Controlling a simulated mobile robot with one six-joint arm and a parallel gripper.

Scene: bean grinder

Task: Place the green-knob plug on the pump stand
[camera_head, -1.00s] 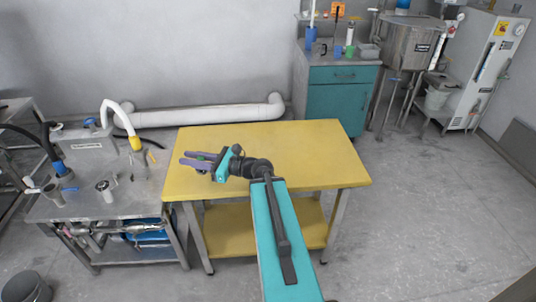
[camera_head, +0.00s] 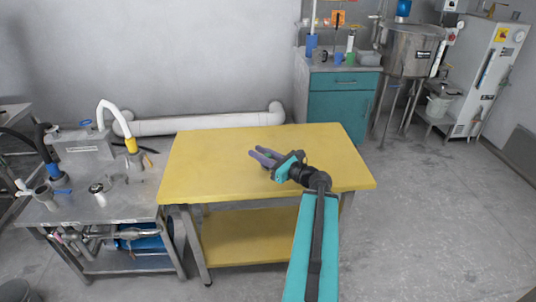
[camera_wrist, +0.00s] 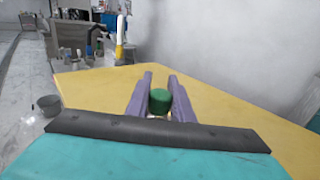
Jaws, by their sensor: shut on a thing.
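My gripper (camera_head: 264,155) is over the yellow table, with its purple fingers pointing to the upper left. In the wrist view, the green-knob plug (camera_wrist: 159,100) sits between the two fingers (camera_wrist: 160,85), which are shut on it. Only the round green knob and a bit of pale material below it show; the rest is hidden. In the head view the plug is not clearly visible. The pump stand (camera_head: 128,202) is the metal table at the left. On its top are a grey box-shaped pump (camera_head: 82,147), a white hose with a yellow collar (camera_head: 131,146) and a round metal fitting (camera_head: 98,188).
The yellow table (camera_head: 215,165) is bare and stands close to the right of the pump stand. A white pipe (camera_head: 205,123) runs along the wall behind. A teal cabinet (camera_head: 338,105) stands at the back right. A dark bucket (camera_wrist: 49,104) is on the floor.

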